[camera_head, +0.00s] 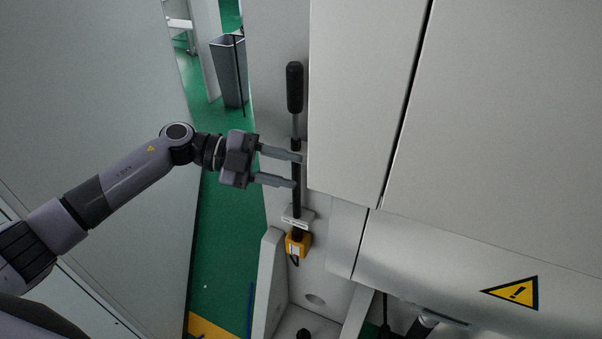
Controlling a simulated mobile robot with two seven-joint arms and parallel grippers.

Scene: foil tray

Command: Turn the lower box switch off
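A small yellow box (298,243) with a dark opening or cable at its lower side is fixed to the grey panel, below a black rod. I cannot make out its switch position. The upright rod carries a thick black handle (294,88) at its top and passes a small labelled bracket (298,219) just above the yellow box. My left gripper (297,170) comes in from the left with its two fingers apart, above the box. The fingertips overlap the rod in the picture; I cannot tell whether they touch it. My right gripper is not in view.
Large grey cabinet panels (500,130) fill the right side, with a yellow warning triangle (513,293) low down. A grey wall panel (90,90) stands at left. Green floor (222,250) shows between them, with a grey bin (229,75) behind.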

